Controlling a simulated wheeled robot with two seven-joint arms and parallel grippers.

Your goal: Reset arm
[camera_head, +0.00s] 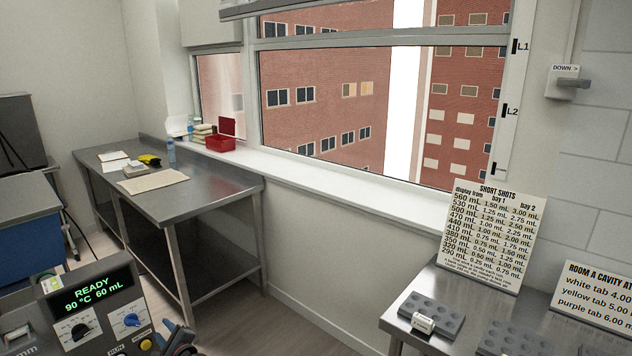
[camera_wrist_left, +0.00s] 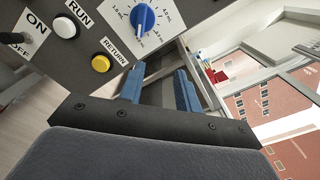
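My left gripper (camera_head: 178,342) is at the bottom edge of the head view, just right of the depositor's control panel (camera_head: 98,305). In the left wrist view its two blue fingers (camera_wrist_left: 158,82) stand apart with nothing between them, so it is open. The panel display (camera_head: 90,292) reads READY, 90 °C, 60 mL. A blue knob (camera_wrist_left: 143,17), a yellow RETURN button (camera_wrist_left: 101,63) and a white RUN button (camera_wrist_left: 64,27) show in the wrist view, apart from the fingers. My right gripper is out of view.
A steel table (camera_head: 215,190) with papers stands by the window. At right, a steel counter (camera_head: 455,290) holds grey molds (camera_head: 431,316), a small white tag (camera_head: 422,324) and the SHORT SHOTS sign (camera_head: 488,237). A DOWN lever (camera_head: 570,83) is on the wall. Floor between is clear.

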